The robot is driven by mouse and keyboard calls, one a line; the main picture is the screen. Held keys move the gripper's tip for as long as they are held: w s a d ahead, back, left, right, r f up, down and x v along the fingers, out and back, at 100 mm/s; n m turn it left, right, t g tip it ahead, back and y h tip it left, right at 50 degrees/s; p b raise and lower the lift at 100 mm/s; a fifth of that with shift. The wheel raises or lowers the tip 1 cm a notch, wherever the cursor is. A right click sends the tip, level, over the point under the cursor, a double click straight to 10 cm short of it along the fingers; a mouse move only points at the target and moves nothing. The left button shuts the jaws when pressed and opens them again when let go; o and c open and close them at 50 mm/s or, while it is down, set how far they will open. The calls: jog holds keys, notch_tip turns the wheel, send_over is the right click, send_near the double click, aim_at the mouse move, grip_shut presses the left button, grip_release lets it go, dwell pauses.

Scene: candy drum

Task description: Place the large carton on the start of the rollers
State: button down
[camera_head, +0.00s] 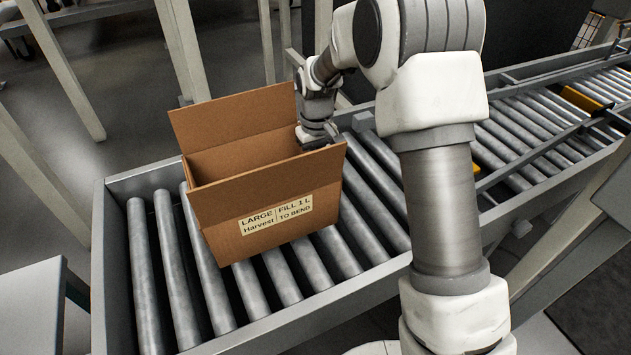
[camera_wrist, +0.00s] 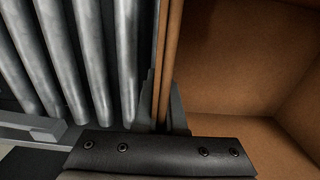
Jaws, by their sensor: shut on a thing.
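In the wrist view the carton's wall edge (camera_wrist: 172,70) runs between my fingers (camera_wrist: 164,112), with the carton's inside to the right and rollers to the left. The carton's base is hidden from the wrist view.
A grey metal frame (camera_head: 112,265) borders the rollers at the left end. The roller line continues to the upper right (camera_head: 530,125), with yellow parts (camera_head: 580,97) along it. Bare rollers lie left of and in front of the carton. Pale posts (camera_head: 60,65) stand behind on the left.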

jog(key=shift+w+f+b, duration=0.1)
jog(key=shift+f+b, duration=0.45)
jog(key=shift+f, duration=1.45)
jog(key=c, duration=1.5)
grip_release()
jog(key=shift+f, duration=0.2)
jog(key=o, duration=0.5)
